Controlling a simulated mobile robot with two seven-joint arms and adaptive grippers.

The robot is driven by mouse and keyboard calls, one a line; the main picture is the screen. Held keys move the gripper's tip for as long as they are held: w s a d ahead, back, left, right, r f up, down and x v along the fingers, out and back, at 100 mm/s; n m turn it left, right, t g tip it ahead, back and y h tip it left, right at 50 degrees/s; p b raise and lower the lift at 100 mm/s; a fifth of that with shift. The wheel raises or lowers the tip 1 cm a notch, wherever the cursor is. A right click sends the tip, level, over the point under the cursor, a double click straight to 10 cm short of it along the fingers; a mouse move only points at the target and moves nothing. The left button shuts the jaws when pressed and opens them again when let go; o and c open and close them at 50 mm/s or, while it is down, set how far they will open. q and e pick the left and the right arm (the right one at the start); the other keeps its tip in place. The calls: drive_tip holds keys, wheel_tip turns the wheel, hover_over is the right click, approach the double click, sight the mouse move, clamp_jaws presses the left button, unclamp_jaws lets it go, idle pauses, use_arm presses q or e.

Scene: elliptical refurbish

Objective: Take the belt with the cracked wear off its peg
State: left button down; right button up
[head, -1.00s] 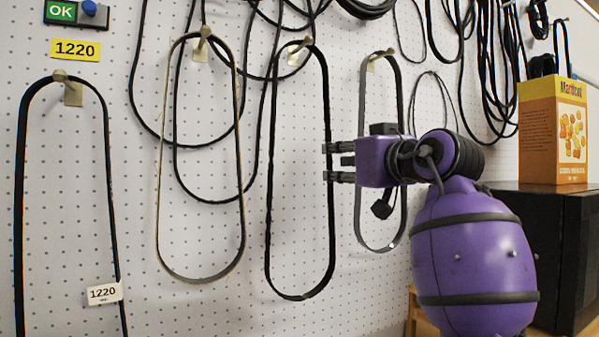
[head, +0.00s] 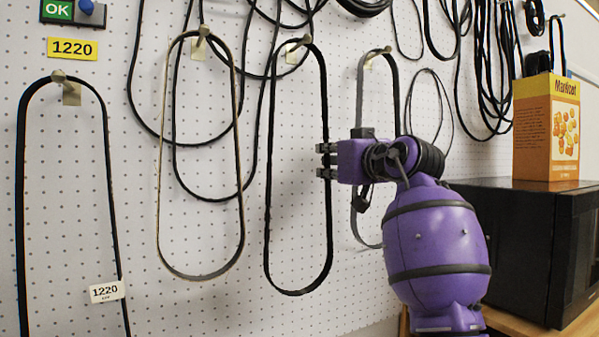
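Several belts hang on pegs on a white pegboard. The third belt from the left (head: 269,190) is black with slightly uneven edges, possibly cracks, and hangs from its peg (head: 297,43). The second belt (head: 159,170) has a pale tan edge. The fourth belt (head: 359,90) is grey on its left side and partly hidden behind my gripper. My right gripper is not in view.
A black belt tagged 1220 (head: 20,190) hangs at far left, under a yellow 1220 label (head: 73,48) and a green OK sign (head: 57,10). Thin cords loop behind the belts. A black microwave (head: 510,235) with an orange box (head: 545,128) stands at right.

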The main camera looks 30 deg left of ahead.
use_arm(q)
drive_tip(key=shift+r, duration=0.1)
drive_tip(key=shift+d+r, duration=0.15)
drive_tip(key=shift+r, duration=0.35)
wheel_tip(320, 180, up, 6)
drive_tip(key=shift+s+f+b, duration=0.1)
drive_tip(key=shift+b, duration=0.3)
drive_tip(key=b+v, duration=0.2)
drive_tip(key=v, duration=1.7)
drive_tip(key=shift+d, duration=0.35)
drive_tip(key=shift+s, duration=0.15)
